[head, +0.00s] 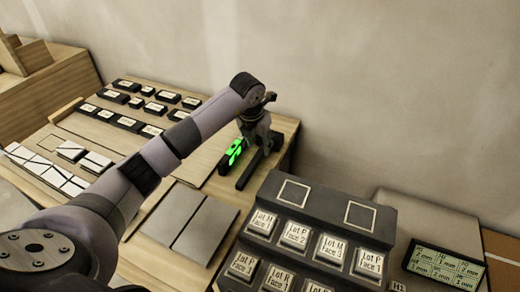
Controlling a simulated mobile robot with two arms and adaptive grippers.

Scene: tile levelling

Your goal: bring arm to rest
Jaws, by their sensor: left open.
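My left arm reaches in from the lower left across the table. Its gripper (258,142) hangs pointing down near the table's far right edge. It is open. My right gripper is out of view.
A dark stepped rack (305,215) with labelled blocks stands at the front right, beside a green-lit display (446,267). Labelled dark pieces (150,108) and white tiles (45,168) lie on the wooden table. Grey plates (205,232) lie under the arm. A wall stands behind.

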